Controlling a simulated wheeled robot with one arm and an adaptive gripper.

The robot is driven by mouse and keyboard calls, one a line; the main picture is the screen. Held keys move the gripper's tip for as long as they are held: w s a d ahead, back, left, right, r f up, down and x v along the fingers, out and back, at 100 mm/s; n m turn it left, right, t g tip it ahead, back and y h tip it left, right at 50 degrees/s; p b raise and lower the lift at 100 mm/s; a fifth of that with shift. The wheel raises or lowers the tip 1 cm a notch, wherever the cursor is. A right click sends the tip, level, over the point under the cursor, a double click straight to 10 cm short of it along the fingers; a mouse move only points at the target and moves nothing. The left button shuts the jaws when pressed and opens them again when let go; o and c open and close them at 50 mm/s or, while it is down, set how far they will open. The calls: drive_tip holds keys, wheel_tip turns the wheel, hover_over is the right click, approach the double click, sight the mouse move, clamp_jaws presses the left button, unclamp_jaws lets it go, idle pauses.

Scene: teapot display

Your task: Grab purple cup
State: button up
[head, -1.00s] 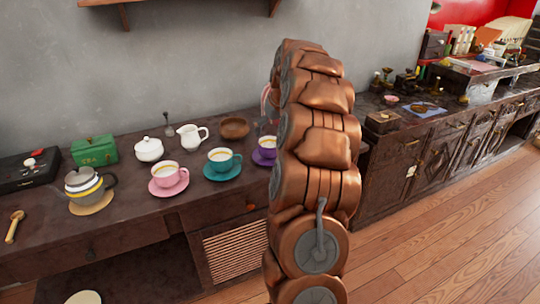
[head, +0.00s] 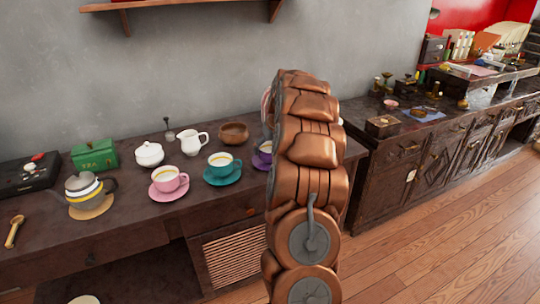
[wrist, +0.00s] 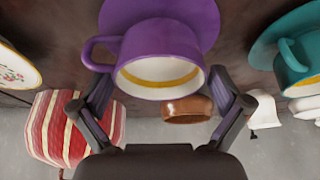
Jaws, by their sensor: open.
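The purple cup (wrist: 160,50) is large in the wrist view, with its handle to the left and a yellow band inside its rim. It stands on a purple saucer (wrist: 207,18). In the head view the purple cup (head: 264,147) is partly hidden behind my arm. My gripper (wrist: 161,84) is open in the wrist view. Its two fingers sit on either side of the cup's rim end, the left one near the handle, with nothing held. I cannot tell whether they touch the cup. The gripper is hidden behind my arm in the head view.
A teal cup (head: 221,160) on its saucer is left of the purple cup, then a pink cup (head: 167,179). A wooden bowl (head: 233,133) and white pitcher (head: 192,142) stand behind. A red-striped item (wrist: 70,128) is close by in the wrist view.

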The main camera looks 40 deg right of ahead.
drive_tip(key=shift+c, duration=0.3)
drive_tip(key=c, duration=0.9)
drive_tip(key=shift+c, duration=0.2)
drive_tip(key=shift+r, duration=1.85)
drive_tip(key=s+a+r+b, duration=0.1)
drive_tip(key=s+a, duration=0.9)
drive_tip(key=a, duration=0.2)
drive_tip(key=shift+s+r, duration=0.15)
drive_tip(key=shift+s, duration=0.1)
